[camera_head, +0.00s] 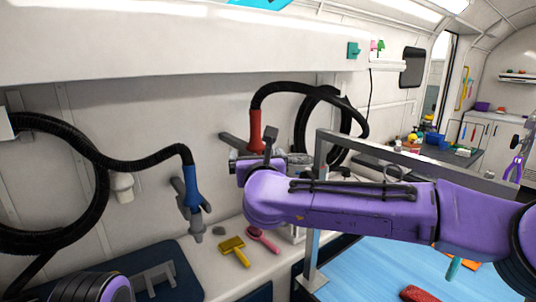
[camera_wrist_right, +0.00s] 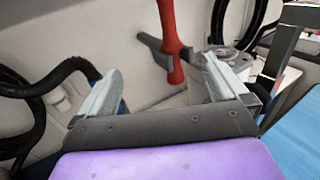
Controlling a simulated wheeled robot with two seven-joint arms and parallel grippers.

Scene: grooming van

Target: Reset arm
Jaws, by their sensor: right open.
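My right arm (camera_head: 360,205) reaches in from the right, and its gripper (camera_head: 264,157) is near the back wall, just below the red-handled hose nozzle (camera_head: 255,130). In the right wrist view the two fingers of this gripper (camera_wrist_right: 160,85) are spread wide with nothing between them. The red handle (camera_wrist_right: 172,40) shows beyond and between the fingers there; I cannot tell how close they are to it. A purple rounded part of my left arm (camera_head: 95,289) shows at the bottom left. My left gripper is not seen.
A blue-handled hose nozzle (camera_head: 192,185) hangs on the wall at left. A yellow brush (camera_head: 234,250) and a pink brush (camera_head: 262,238) lie on the counter. A grey metal frame (camera_head: 312,262) stands by the blue table (camera_head: 375,268), with a red brush (camera_head: 418,294) on it.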

